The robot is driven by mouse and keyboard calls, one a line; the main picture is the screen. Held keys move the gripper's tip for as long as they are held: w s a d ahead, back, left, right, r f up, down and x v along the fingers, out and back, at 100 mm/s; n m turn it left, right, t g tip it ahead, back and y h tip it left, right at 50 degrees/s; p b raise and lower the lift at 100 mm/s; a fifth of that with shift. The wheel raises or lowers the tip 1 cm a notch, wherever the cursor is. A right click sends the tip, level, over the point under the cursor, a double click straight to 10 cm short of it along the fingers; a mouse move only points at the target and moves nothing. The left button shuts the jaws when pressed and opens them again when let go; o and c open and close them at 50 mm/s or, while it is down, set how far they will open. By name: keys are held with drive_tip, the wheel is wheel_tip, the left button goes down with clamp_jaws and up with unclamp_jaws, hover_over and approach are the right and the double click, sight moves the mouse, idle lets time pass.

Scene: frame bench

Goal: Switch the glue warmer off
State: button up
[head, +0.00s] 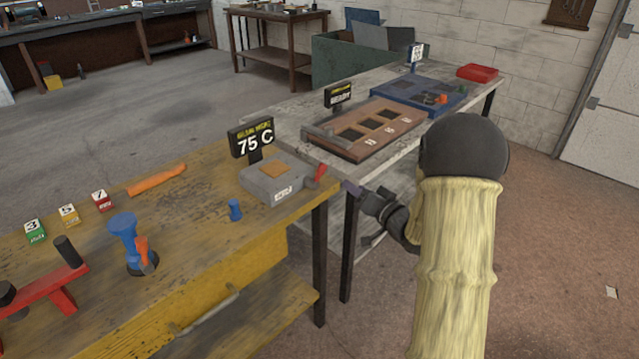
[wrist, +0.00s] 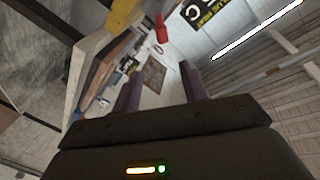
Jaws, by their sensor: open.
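The glue warmer (head: 272,184) is a grey box on the right end of the yellow bench, with a black sign (head: 252,140) reading 75 C behind it. A red lever (head: 318,174) sticks up at its right side, tilted. The lever seems to be the red piece (wrist: 161,30) ahead of my fingers in the wrist view; part of the sign (wrist: 204,10) shows there too. My gripper (head: 350,188) is right of the lever, apart from it. Its two fingers are open and empty in the wrist view (wrist: 160,85).
A blue peg (head: 235,210) stands on the yellow bench (head: 190,245) in front of the warmer. A grey bench to the right holds a brown tray with dark openings (head: 350,150), a blue panel (head: 400,92) and a red box (head: 478,72). A gap separates the benches.

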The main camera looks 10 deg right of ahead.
drive_tip(key=shift+f+y, duration=0.55)
drive_tip(key=shift+y, duration=0.05)
drive_tip(key=x, duration=1.7)
drive_tip(key=shift+w+r, duration=0.2)
drive_tip(key=shift+r, duration=0.1)
clamp_jaws()
